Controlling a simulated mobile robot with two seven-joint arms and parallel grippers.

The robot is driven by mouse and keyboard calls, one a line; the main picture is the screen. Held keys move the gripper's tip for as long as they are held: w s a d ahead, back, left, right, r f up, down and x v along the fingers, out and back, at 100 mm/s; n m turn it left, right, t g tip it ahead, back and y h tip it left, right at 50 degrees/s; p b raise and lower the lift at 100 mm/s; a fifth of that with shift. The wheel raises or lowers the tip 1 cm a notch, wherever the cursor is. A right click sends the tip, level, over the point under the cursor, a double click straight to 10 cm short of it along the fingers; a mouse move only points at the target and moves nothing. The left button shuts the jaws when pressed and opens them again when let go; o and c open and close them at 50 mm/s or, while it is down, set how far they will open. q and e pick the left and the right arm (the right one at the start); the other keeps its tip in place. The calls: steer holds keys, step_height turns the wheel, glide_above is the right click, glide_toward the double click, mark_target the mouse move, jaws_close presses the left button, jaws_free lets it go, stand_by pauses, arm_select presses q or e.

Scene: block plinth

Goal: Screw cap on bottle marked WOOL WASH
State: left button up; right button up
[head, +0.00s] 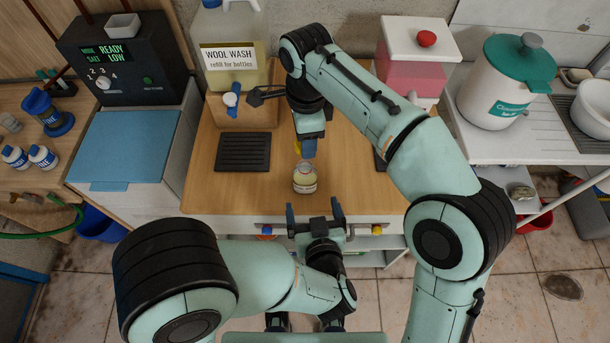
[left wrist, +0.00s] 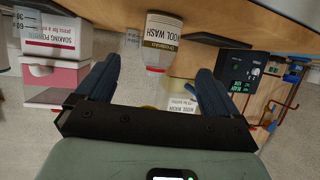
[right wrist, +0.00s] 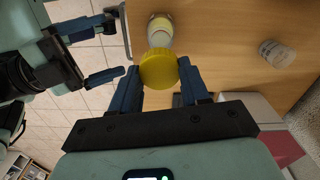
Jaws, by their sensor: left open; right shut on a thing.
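The WOOL WASH bottle (head: 304,182) stands upright on the wooden bench top near its front edge. Its label is readable in the left wrist view (left wrist: 161,32). My right gripper (head: 308,148) is above the bottle and shut on a yellow cap (right wrist: 159,71). In the right wrist view the cap overlaps the near end of the bottle (right wrist: 160,29), so the exact gap is hidden. My left gripper (head: 315,212) is open and empty in front of the bottle at the bench's front edge. Its fingers point toward the bottle, which is not between them.
A large WOOL WASH refill tank (head: 231,58) stands at the back left with a blue-and-white tap. A dark ribbed mat (head: 243,152) lies left of the bottle. A clear container (right wrist: 277,53) stands on the bench in the right wrist view. A pink dispenser (head: 412,75) is behind my right arm.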

arm_select(q)
steer(key=x, duration=1.2)
arm_select(e)
steer(key=shift+w, duration=0.1)
arm_select(q)
steer(key=c, duration=1.5)
arm_select(e)
steer(key=shift+f, duration=0.1)
glide_above(306, 165)
steer(key=shift+f, duration=2.45)
steer(key=shift+f, duration=0.1)
steer(key=shift+f, duration=0.8)
steer(key=shift+f, duration=0.55)
